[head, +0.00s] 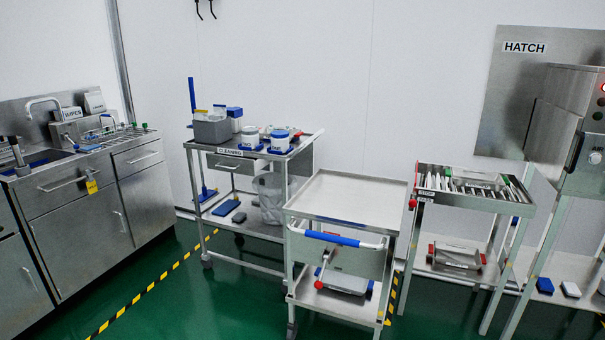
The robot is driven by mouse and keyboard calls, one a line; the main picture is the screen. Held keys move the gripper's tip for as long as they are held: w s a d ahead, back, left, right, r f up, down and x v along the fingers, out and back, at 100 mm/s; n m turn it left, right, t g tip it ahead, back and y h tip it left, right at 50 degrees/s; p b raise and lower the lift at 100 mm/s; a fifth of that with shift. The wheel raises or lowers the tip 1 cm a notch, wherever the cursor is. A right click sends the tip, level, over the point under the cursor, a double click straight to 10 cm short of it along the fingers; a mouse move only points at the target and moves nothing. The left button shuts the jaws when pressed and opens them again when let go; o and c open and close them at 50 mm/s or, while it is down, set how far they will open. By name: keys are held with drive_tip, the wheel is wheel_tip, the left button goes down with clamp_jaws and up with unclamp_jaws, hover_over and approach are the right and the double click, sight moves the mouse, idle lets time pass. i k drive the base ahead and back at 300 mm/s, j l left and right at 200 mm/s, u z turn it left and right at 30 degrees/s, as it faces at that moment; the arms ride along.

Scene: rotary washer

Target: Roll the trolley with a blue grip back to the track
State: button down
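The trolley (347,191) with a blue grip (332,239) stands upright on the green floor at the centre right of the head view. Its handle with the grip faces me, and its top tray is empty. A lever with a red knob (318,284) hangs below the handle. A grey box with blue ends (345,281) is on the lower shelf. Yellow-black floor tape (392,295) shows just right of the trolley, partly hidden by it. I cannot make out which thing is the track. My gripper is not in view.
A cleaning cart (240,153) stands behind left of the trolley, close to it. A steel rack table (476,203) stands close on the right, beside a steel machine (568,130). A sink counter (85,205) lines the left. The green floor (215,305) at front left is clear.

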sight(372, 203)
drive_tip(key=i+j+z, duration=0.1)
drive_tip(key=i+j, duration=0.15)
drive_tip(key=i, duration=0.2)
drive_tip(key=i+j, duration=0.25)
drive_tip(key=i, duration=0.2)
drive_tip(key=z, duration=0.05)
